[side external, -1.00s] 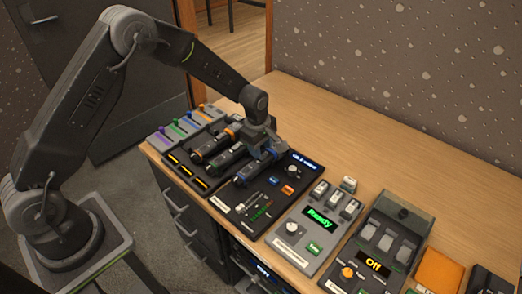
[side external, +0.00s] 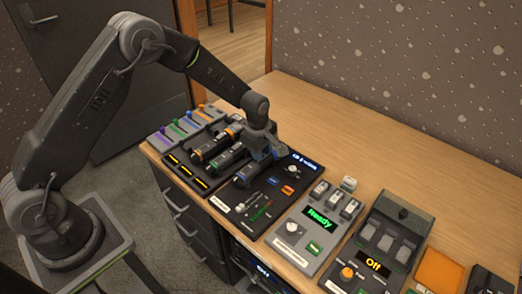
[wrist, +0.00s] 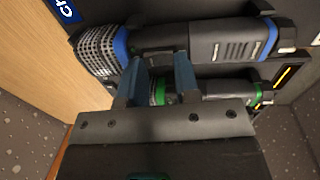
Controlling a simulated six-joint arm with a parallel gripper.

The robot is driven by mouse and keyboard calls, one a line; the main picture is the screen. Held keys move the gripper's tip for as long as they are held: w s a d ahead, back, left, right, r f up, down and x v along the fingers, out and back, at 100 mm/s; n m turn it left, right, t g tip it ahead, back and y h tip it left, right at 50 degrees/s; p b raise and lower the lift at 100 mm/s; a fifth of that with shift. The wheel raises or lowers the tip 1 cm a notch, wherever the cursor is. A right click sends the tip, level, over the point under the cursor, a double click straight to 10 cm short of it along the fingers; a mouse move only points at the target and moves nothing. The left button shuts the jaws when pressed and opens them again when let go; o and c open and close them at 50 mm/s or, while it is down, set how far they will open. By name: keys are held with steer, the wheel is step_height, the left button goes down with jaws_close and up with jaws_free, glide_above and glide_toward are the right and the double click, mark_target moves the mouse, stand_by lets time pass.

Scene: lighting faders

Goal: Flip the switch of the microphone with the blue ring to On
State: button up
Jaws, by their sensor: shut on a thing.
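The microphone with the blue ring (side external: 246,173) lies on the dark panel (side external: 300,168), the nearest to the camera of the microphones there. In the wrist view it (wrist: 163,40) lies across the top, its grille at the left and a second blue band near its right end. My gripper (side external: 270,157) is low over its ring end. In the wrist view my two fingers (wrist: 160,63) reach to the microphone's near side with a gap between them, and the gripper is shut on this microphone. The part between the tips and the switch's position cannot be made out.
A green-ringed microphone (wrist: 218,88) lies close beside, partly under my fingers. An orange-ringed one (side external: 212,146) lies beyond. Coloured faders (side external: 180,128) are at the far left. A "Ready" panel (side external: 301,225) and an "Off" panel (side external: 378,245) stand to the right. The table behind is clear.

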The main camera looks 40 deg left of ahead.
steer(key=shift+w+g, duration=0.15)
steer(key=shift+g, duration=0.45)
steer(key=o, duration=0.6)
steer(key=shift+o, duration=0.2)
steer(key=shift+r, duration=0.1)
step_height(320, 180, up, 14)
steer(key=shift+f, duration=0.2)
